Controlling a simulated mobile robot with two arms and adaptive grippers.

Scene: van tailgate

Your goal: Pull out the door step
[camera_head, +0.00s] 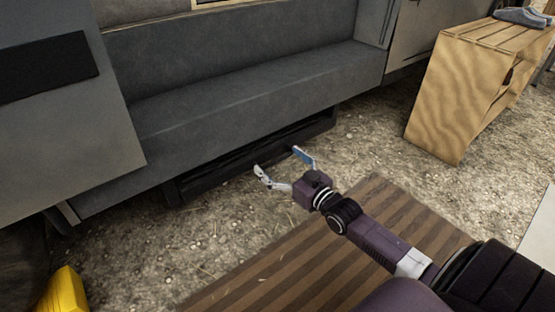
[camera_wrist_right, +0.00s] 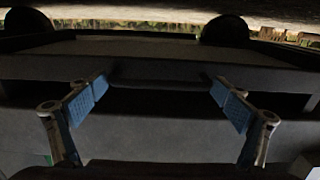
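The door step (camera_head: 215,172) is a long black frame low under the grey sill of the van. My right gripper (camera_head: 278,160) is open in front of its outer edge, with its two fingers spread along it. In the right wrist view, the blue-padded fingers of the gripper (camera_wrist_right: 159,90) are wide apart. A dark horizontal bar (camera_wrist_right: 160,77) spans the gap between them, and the fingers are not closed on it. I cannot tell whether they touch it. My left gripper is not in view.
The grey van sill (camera_head: 250,95) overhangs the step. A striped wooden mat (camera_head: 300,262) lies on the gravel (camera_head: 170,255) under my right arm. A wooden crate (camera_head: 455,95) with a shoe on top stands at the right. A yellow object (camera_head: 65,292) is at the lower left.

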